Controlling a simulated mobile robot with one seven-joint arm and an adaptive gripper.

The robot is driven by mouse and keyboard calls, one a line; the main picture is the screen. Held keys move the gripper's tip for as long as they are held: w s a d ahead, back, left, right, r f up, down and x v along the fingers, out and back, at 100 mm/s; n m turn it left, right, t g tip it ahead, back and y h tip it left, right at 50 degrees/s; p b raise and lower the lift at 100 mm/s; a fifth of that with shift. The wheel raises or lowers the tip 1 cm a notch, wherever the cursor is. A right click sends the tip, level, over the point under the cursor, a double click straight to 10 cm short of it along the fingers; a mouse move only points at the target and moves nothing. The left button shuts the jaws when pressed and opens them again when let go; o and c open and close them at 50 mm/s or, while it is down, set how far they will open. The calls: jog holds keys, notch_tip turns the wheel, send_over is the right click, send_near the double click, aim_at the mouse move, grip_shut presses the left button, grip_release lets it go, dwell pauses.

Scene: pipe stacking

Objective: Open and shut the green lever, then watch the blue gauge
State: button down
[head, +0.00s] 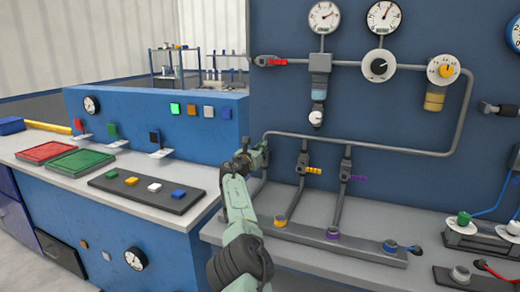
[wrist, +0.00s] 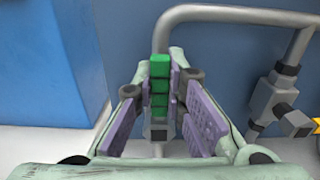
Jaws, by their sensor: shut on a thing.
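The green lever (wrist: 159,86) stands between the purple pads of my gripper (wrist: 161,110), on a grey valve at the foot of a pipe bend. My gripper is shut on it. In the head view my gripper (head: 255,154) is at the left end of the grey pipe, and it hides the lever there. Several white-faced dials are in view, two of them at the top of the blue panel (head: 323,17) (head: 384,17); I cannot tell which one is the blue gauge. A blue-topped fitting (head: 390,246) sits on the low grey rail.
An orange lever (head: 313,170) and a purple lever (head: 358,178) are on pipes just right of my gripper. A red lever (head: 272,62) is higher up. The left counter holds a red tray (head: 45,152), a green tray (head: 81,164) and a dark block board (head: 100,184).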

jog(key=shift+f, duration=0.4)
jog(key=c, duration=2.1)
grip_release()
jog(key=o, duration=0.5)
jog(key=shift+r, duration=0.25)
jog(key=shift+a, duration=0.15)
jog(key=v, duration=1.2)
jog(key=shift+r, duration=0.1)
